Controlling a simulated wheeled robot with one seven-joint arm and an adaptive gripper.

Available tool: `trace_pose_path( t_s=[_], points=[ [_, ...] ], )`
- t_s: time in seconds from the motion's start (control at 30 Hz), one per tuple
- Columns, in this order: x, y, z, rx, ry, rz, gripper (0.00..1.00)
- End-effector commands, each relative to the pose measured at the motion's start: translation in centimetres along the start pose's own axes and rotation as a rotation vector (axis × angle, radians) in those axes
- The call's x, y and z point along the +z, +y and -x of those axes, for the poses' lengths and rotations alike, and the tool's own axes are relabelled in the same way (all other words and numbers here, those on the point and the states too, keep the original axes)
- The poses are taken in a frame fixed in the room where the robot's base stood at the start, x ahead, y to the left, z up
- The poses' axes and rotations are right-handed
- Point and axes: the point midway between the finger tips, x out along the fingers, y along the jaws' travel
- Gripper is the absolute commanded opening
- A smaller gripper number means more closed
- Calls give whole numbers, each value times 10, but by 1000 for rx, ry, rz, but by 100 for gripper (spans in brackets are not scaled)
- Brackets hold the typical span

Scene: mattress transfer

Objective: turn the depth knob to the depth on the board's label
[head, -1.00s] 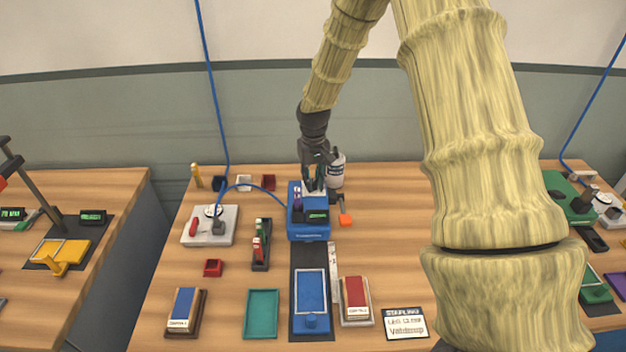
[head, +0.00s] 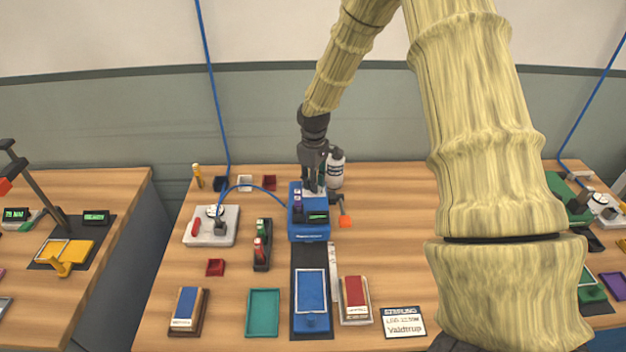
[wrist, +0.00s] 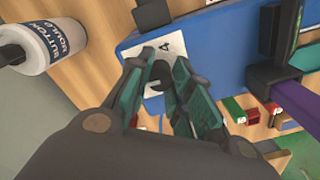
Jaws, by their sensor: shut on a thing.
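The blue machine (head: 308,232) stands at the back middle of the table, with a small dark display on its front; its blue body (wrist: 215,40) fills the upper middle of the wrist view. My gripper (head: 313,186) reaches down onto its top. In the wrist view my gripper (wrist: 165,88) has its fingers closed around the dark depth knob (wrist: 161,72), mostly hidden between them. A white dial plate (wrist: 166,50) with a "4" shows beside the fingertips. The board's label (head: 403,322) lies at the front right; its middle line is too small to read surely.
A white bottle (head: 336,170) stands right behind my gripper. An orange-tipped lever (head: 345,221) sticks out right of the machine. A grey pad with a gauge (head: 212,227) and a hose is at left. Front blocks and trays leave the right table clear.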

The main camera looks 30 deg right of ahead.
Motion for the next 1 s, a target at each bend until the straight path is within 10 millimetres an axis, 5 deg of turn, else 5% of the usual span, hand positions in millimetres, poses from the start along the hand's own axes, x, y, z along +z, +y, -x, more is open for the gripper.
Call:
trace_pose_path(
  t_s=[0.63,0.67,0.73,1.0],
  points=[
    [-3,2,3,6,7,59,0],
    [-3,2,3,6,7,59,25],
    [-3,2,3,6,7,59,37],
    [-4,3,12,7,10,58,43]
  ],
)
